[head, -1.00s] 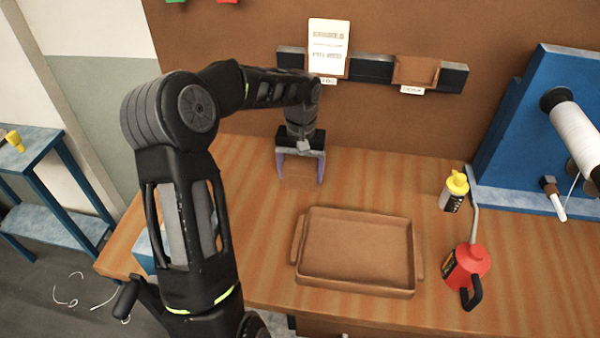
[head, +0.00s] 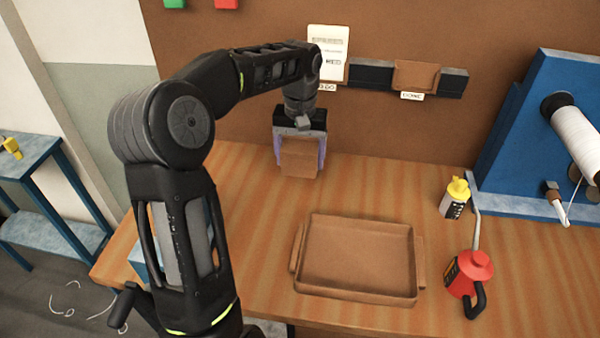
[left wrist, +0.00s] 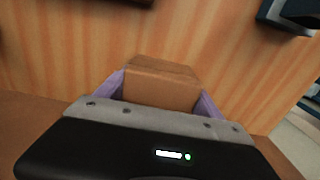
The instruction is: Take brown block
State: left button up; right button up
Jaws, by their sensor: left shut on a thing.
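The brown block (head: 299,160) is between the purple fingers of my left gripper (head: 299,158), near the back of the wooden table. The gripper is shut on it, with a finger on each side. The left wrist view shows the block (left wrist: 160,85) between the two fingertips (left wrist: 161,92), with striped wood beyond it. In the head view the block appears raised above the table top. My right gripper is not in view.
A brown tray (head: 357,292) lies on the table in front. A yellow-capped bottle (head: 454,200) and a red oil can (head: 467,272) stand at the right. A blue machine with a white spool (head: 577,130) is at the far right.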

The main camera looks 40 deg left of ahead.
pick_arm(q)
jog(key=shift+r, duration=1.4)
